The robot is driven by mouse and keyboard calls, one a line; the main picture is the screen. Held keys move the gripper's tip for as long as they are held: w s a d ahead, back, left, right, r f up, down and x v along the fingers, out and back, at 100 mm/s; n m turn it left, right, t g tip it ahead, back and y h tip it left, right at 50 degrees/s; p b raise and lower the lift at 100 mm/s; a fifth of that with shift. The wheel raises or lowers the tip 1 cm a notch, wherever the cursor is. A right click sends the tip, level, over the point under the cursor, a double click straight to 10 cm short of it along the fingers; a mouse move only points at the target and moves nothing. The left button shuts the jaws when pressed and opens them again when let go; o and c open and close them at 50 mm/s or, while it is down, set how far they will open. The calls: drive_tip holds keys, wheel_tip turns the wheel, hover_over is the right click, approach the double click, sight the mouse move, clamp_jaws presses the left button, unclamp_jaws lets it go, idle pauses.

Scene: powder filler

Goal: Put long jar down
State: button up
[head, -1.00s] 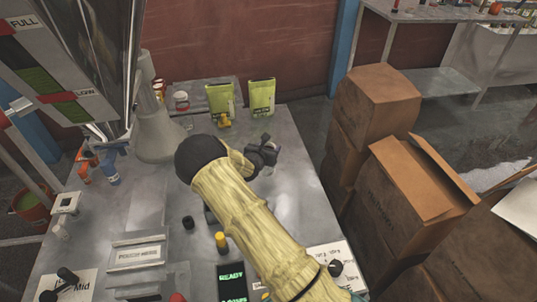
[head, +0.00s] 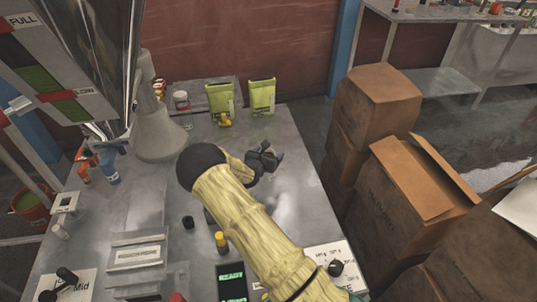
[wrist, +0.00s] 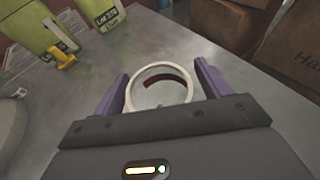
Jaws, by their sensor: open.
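The long jar (wrist: 160,92) shows in the wrist view as a clear, round, open-topped vessel with a pale rim and a dark red-brown patch inside. It stands on the grey metal table (wrist: 70,110), between the two purple fingers of my gripper (wrist: 161,76). The fingers are spread, with a narrow gap visible on each side of the jar. In the head view my gripper (head: 268,158) is low over the right half of the table, and I cannot make out the jar there.
Two green pouches (head: 220,103) (head: 262,97) stand at the table's back, with a small yellow item (head: 224,120) before the left one. A grey filler cone (head: 160,138) is to the left. Cardboard boxes (head: 375,105) stand beyond the right edge. The table right of my gripper is clear.

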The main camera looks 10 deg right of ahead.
drive_tip(key=shift+r, duration=0.2)
drive_tip(key=v, duration=1.2)
drive_tip(key=shift+p, duration=0.35)
drive_tip(key=shift+f, duration=0.1)
